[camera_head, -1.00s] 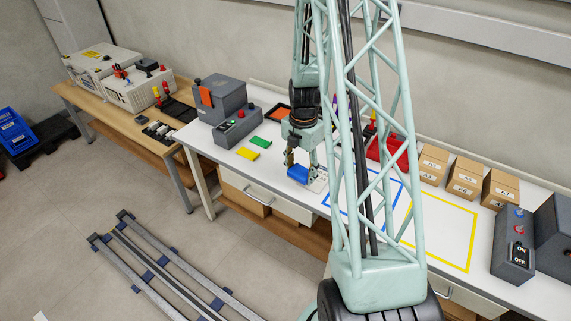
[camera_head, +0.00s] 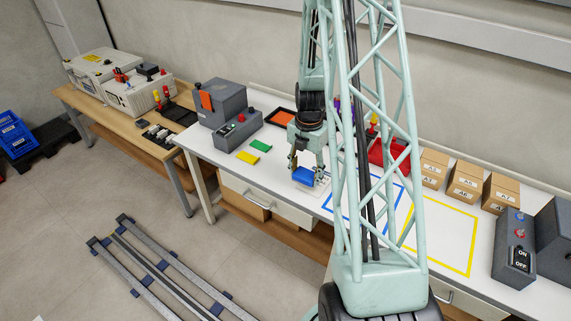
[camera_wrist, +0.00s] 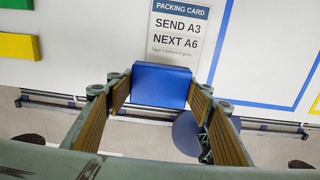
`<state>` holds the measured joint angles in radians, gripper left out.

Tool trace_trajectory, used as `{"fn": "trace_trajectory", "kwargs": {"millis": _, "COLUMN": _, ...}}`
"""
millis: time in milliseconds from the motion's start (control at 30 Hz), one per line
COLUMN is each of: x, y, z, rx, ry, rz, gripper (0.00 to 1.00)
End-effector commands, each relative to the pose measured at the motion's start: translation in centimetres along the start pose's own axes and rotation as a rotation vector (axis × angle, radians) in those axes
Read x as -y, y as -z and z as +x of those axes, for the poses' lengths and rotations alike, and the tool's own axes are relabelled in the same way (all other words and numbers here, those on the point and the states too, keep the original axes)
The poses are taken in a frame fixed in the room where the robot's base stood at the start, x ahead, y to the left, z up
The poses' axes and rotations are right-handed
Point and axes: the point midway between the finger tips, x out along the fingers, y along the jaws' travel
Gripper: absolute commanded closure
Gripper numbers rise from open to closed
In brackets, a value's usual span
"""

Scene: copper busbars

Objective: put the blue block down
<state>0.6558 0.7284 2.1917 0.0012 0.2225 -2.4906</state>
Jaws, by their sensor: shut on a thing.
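The blue block (camera_head: 304,175) is held between the fingers of my gripper (camera_head: 307,166), above the front part of the white table in the head view. In the wrist view the blue block (camera_wrist: 161,84) sits between the two fingertips of my gripper (camera_wrist: 160,92), which touch its left and right sides. A white packing card (camera_wrist: 179,38) reading "SEND A3, NEXT A6" lies beyond the block, partly covered by it. The gap between block and table is hard to judge.
A green piece (camera_head: 261,145) and a yellow piece (camera_head: 247,158) lie to the left. A blue outline (camera_wrist: 255,95) and a yellow outline (camera_head: 473,248) mark the table to the right. Labelled cardboard boxes (camera_head: 466,178) stand at the back right. My lattice arm hides part of the table.

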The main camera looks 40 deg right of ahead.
Motion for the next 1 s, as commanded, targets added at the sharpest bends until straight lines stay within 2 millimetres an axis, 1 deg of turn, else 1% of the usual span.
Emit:
{"fn": "trace_trajectory", "kwargs": {"millis": 700, "x": -10.1, "y": -5.0, "z": 1.1, "rx": 0.0, "ry": 0.0, "rz": -0.001, "gripper": 0.67}}
{"fn": "trace_trajectory", "kwargs": {"millis": 833, "x": -11.4, "y": -5.7, "z": 1.2, "rx": 0.0, "ry": 0.0, "rz": 0.0, "gripper": 0.67}}
{"fn": "trace_trajectory", "kwargs": {"millis": 1000, "x": -12.1, "y": -6.1, "z": 1.3, "rx": -0.001, "ry": 0.001, "rz": 0.001, "gripper": 0.67}}
